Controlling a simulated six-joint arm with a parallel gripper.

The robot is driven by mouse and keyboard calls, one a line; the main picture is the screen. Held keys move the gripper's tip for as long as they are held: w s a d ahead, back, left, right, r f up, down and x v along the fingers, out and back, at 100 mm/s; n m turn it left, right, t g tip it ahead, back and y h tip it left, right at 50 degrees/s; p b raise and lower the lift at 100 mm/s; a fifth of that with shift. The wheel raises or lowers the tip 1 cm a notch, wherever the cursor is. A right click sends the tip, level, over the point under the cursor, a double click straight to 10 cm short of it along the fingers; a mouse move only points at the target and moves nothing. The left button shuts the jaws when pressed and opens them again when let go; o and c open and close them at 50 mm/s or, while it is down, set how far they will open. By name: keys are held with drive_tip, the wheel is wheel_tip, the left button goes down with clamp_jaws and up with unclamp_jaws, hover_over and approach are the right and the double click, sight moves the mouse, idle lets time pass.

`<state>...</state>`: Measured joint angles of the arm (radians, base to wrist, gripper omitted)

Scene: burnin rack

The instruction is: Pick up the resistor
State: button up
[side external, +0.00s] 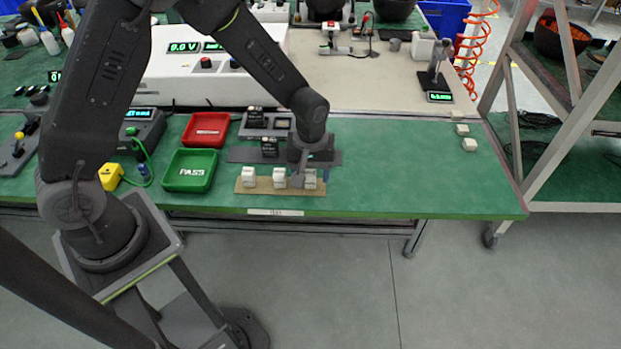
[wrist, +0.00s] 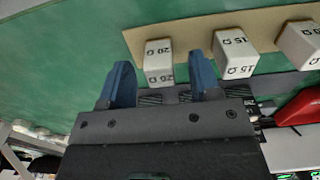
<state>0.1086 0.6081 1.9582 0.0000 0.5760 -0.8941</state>
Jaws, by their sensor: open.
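Three white block resistors stand in a row on a tan strip (side external: 262,190) near the front edge of the green bench. In the side view they are the left block (side external: 248,176), the middle block (side external: 279,178) and the right block (side external: 311,181). My gripper (side external: 302,177) is low at the right block and partly hides it. In the wrist view my gripper (wrist: 159,60) has its two blue fingers apart, one on each side of the resistor marked 20 Ω (wrist: 158,62). A resistor marked 15 Ω (wrist: 236,52) is just right of the right finger.
A green PASS tray (side external: 190,184) and a red tray (side external: 206,115) lie left of the row. Dark fixtures (side external: 257,124) stand behind it. The bench between is clear.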

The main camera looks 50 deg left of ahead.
drive_tip(key=shift+f, duration=0.7)
drive_tip(key=shift+c, duration=0.3)
drive_tip(key=c, duration=0.9)
